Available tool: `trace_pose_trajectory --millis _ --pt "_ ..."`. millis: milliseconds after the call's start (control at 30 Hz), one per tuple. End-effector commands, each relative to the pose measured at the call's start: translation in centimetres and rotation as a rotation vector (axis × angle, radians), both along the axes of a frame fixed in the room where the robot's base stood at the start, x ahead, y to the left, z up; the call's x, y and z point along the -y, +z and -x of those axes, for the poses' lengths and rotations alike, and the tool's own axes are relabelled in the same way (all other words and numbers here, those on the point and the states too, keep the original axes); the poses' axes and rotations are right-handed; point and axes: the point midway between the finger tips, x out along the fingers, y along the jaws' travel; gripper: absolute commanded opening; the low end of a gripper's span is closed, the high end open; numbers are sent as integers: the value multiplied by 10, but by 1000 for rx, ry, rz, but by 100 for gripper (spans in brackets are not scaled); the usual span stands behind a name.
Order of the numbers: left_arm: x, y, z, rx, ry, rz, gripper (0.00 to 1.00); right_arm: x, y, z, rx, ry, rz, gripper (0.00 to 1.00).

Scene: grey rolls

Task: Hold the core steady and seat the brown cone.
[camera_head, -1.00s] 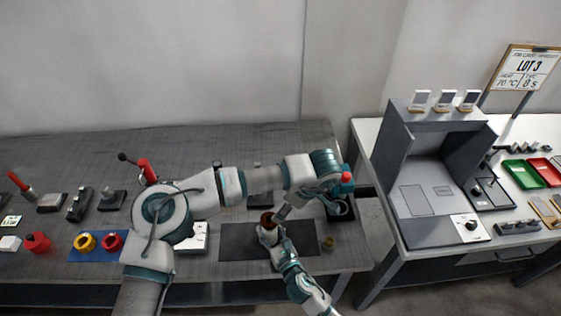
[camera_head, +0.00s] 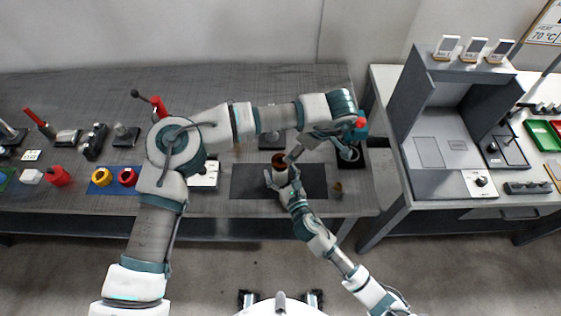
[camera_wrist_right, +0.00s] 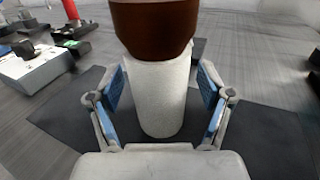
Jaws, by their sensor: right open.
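The pale grey core (camera_head: 281,177) stands upright on a dark mat (camera_head: 250,181) and also shows in the right wrist view (camera_wrist_right: 160,95). The brown cone (camera_head: 279,160) is at the core's top; in the right wrist view (camera_wrist_right: 153,28) its lower edge overlaps the core's top, and I cannot tell how deep it sits. My right gripper (camera_wrist_right: 163,105) is open around the core, blue pads on either side with visible gaps. My left gripper (camera_head: 291,157) reaches down from the right, tips beside the cone; its jaws are too small to read.
A small brown piece (camera_head: 337,187) sits by the mat's right edge. A black holder (camera_head: 350,157) stands at the table's right. A white box (camera_head: 205,176) is left of the mat. Yellow (camera_head: 102,177) and red rings lie on a blue mat. A grey machine (camera_head: 440,150) stands on the right table.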

Motion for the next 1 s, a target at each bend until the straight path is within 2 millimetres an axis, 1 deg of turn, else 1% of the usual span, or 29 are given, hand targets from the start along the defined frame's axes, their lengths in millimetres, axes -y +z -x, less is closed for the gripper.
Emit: trace_pose_trajectory --millis 67,167,267,500,600,700,800,1000 --pt "0 0 0 0 0 0 83 1 0 1 0 0 0 79" --pt "0 0 0 0 0 0 83 4 0 9 0 0 1 79" --pt "0 0 0 0 0 0 83 12 -1 26 -1 0 2 79" --pt "0 0 0 0 0 0 83 33 -2 76 -3 1 0 79" --pt "0 0 0 0 0 0 83 40 -2 92 -4 1 0 79" --pt "0 0 -1 -1 0 1 83 45 -2 102 -4 0 -1 79" --pt "-1 0 -1 -1 0 1 83 47 -2 107 -4 0 -1 79" --pt "-1 0 -1 -1 0 1 83 48 -2 109 -2 0 0 79"
